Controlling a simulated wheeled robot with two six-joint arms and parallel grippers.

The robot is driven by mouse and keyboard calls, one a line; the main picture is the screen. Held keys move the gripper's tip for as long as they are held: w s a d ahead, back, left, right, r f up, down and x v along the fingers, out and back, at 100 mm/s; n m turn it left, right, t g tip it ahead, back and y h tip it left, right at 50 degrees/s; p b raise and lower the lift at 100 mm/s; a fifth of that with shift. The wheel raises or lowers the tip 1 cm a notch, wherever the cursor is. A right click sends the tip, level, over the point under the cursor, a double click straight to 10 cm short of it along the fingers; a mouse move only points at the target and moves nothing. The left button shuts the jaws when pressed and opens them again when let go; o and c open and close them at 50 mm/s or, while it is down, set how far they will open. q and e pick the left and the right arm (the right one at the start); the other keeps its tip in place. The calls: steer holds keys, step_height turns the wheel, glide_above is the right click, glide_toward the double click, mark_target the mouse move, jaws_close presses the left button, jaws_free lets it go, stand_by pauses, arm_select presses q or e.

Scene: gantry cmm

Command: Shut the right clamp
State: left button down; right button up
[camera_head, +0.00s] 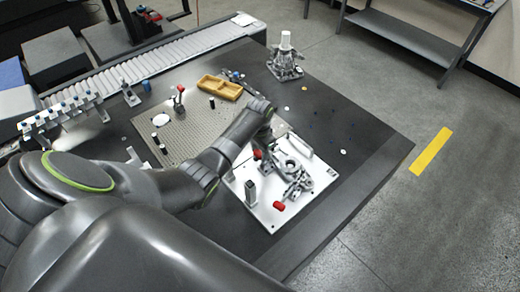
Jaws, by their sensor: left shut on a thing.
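A light metal plate (262,212) lies on the dark table and bears a round silver part (289,166) and clamp hardware. A clamp (298,187) stands at the plate's right front; a red grip (279,206) lies low near it. A second red grip (257,154) shows at the plate's back left. My left gripper (264,148) reaches down beside this second grip and is shut, seemingly on it; its fingertips are small and partly hidden by the wrist. Which clamp is the right one is not clear. My right gripper is not in view.
A grey upright post (251,193) stands on the plate's left front. Left of the plate are a perforated board (190,130) and a yellow tray (219,88). A silver fixture (285,62) stands at the table's back. The table's right side is mostly clear.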

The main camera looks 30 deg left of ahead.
arm_select(q)
steer(key=shift+s+a+f+p, duration=0.15)
steer(key=shift+s+f+p, duration=0.05)
steer(key=shift+s+p, duration=0.2)
steer(key=s+a+f+p, duration=0.1)
steer(key=s+f+p, duration=0.2)
steer(key=s+p, duration=0.1)
steer(key=shift+s+a, duration=0.3)
steer(key=shift+s, duration=0.2)
steer(key=shift+f, duration=0.15)
stand_by(0.4)
steer(key=c, duration=0.9)
jaws_free()
steer(key=shift+w, duration=0.1)
steer(key=shift+w+r, duration=0.1)
steer(key=shift+r, duration=0.15)
